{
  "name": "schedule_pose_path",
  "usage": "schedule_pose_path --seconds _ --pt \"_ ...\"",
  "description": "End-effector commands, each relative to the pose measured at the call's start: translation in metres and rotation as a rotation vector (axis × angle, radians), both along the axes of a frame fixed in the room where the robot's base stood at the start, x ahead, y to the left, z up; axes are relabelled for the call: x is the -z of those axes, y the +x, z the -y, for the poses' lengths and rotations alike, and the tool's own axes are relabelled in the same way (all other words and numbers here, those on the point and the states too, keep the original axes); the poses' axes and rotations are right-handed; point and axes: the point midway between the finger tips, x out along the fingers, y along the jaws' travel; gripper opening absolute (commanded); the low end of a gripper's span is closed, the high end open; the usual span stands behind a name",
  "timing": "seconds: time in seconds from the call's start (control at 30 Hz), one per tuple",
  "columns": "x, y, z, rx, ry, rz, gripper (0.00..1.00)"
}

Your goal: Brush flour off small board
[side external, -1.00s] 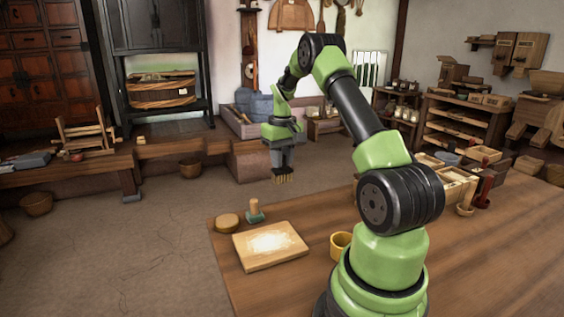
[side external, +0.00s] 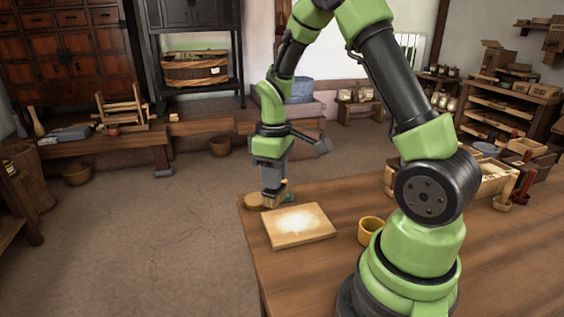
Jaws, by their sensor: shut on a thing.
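The small board (side external: 285,239) lies flat on the table near its left end, with a white patch of flour (side external: 301,219) in the middle of its top. My gripper (side external: 273,188) points down, shut on a brush (side external: 271,201) with tan bristles. The brush is at the far left edge of the board, and the flour is nearer the camera and to the right. Whether the bristles touch the board or hang just above it, I cannot tell.
A round wooden piece (side external: 253,202) sits left of the brush. A small green-based item (side external: 289,197) is partly hidden behind the brush. The wooden table (side external: 335,199) is clear behind the board's right side.

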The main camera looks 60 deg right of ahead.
Motion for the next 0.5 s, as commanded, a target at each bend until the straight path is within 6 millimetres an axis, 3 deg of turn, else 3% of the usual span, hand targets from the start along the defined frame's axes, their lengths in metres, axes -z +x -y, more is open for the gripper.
schedule_pose_path --seconds 0.5 --pt "0.046 -0.001 0.0 0.0 0.001 -0.004 0.03"
